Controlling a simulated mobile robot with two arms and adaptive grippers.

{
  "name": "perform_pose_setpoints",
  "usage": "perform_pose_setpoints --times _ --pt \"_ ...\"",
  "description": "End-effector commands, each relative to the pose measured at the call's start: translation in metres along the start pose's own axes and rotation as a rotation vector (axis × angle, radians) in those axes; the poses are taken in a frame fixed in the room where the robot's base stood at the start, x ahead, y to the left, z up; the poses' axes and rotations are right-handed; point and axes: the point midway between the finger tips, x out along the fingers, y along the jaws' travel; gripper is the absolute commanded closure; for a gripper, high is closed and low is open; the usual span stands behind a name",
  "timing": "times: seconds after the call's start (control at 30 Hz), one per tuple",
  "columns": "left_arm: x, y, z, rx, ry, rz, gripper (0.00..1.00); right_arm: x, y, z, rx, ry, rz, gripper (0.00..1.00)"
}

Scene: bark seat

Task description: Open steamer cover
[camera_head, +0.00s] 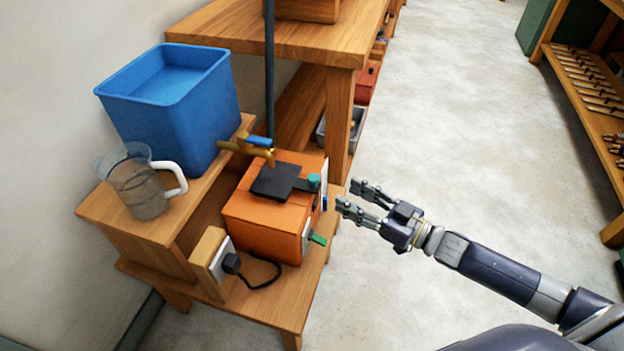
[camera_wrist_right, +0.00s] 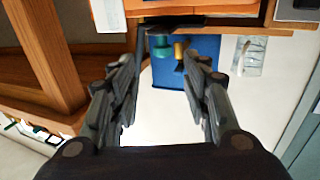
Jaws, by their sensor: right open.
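The steamer is an orange box (camera_head: 268,228) on the low wooden stand, with a flat black cover (camera_head: 275,182) on its top. A dark strip runs from the cover to a teal knob (camera_head: 314,181) at the box's right edge. My right gripper (camera_head: 349,195) is open and empty, just right of the box and apart from it, its fingers pointing left. In the right wrist view the teal knob (camera_wrist_right: 161,46) appears between the open fingers, beyond their tips, with the dark cover edge (camera_wrist_right: 172,22) above it. My left gripper is not in view.
A brass tap (camera_head: 250,149) with a blue handle overhangs the cover's back. A blue bin (camera_head: 175,100) and a clear jug (camera_head: 142,190) stand on the raised shelf. A socket box (camera_head: 212,263) with a black plug stands in front. Open floor lies right.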

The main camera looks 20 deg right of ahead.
Motion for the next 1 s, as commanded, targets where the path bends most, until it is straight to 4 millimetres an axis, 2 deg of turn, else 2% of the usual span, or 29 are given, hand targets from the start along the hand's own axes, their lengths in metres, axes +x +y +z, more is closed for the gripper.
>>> perform_pose_setpoints --times 0.23,0.7,1.0 --pt "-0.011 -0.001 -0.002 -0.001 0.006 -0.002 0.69 0.015 -0.003 -0.004 0.001 0.012 -0.012 0.56" --pt "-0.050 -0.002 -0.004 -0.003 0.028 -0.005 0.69 0.085 -0.003 -0.005 -0.002 0.011 -0.010 0.56" --pt "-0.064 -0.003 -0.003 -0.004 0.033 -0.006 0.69 0.107 -0.004 -0.004 0.001 0.008 -0.010 0.56"
